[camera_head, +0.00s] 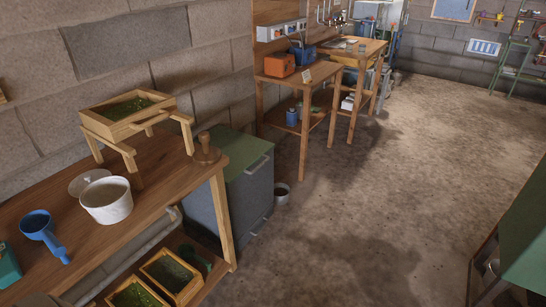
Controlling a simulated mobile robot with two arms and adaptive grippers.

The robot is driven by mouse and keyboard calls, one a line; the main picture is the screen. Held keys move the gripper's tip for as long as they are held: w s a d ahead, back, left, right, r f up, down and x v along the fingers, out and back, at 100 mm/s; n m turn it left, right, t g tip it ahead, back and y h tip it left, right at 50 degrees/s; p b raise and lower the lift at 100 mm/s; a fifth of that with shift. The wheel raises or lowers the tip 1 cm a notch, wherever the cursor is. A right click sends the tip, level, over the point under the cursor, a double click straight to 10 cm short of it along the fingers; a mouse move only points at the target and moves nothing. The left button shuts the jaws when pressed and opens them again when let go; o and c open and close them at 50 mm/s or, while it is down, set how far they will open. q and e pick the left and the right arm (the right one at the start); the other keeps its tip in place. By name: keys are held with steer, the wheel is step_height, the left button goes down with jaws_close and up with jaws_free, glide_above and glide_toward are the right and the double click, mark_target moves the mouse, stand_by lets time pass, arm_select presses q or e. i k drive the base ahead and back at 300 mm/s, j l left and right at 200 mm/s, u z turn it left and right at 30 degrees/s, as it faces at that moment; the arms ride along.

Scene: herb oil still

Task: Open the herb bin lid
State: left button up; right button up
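A grey box-shaped bin (245,200) with a flat green top (248,156) stands on the floor against the wall, just past the end of the near wooden bench. It looks like the herb bin, but no label shows. The green top lies level on the body, shut. A pale handle (259,163) runs along its front edge. The bench end and leg hide part of the bin's left side. Neither of my grippers is in view.
A green-topped unit (525,235) is at right. The middle floor is clear.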

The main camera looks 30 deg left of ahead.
mark_target(243, 150)
steer(key=i+u, duration=0.35)
steer(key=i+l+u, duration=0.15)
steer(key=i+u, duration=0.25)
steer(key=i+l+u, duration=0.35)
steer(key=k+j, duration=0.1)
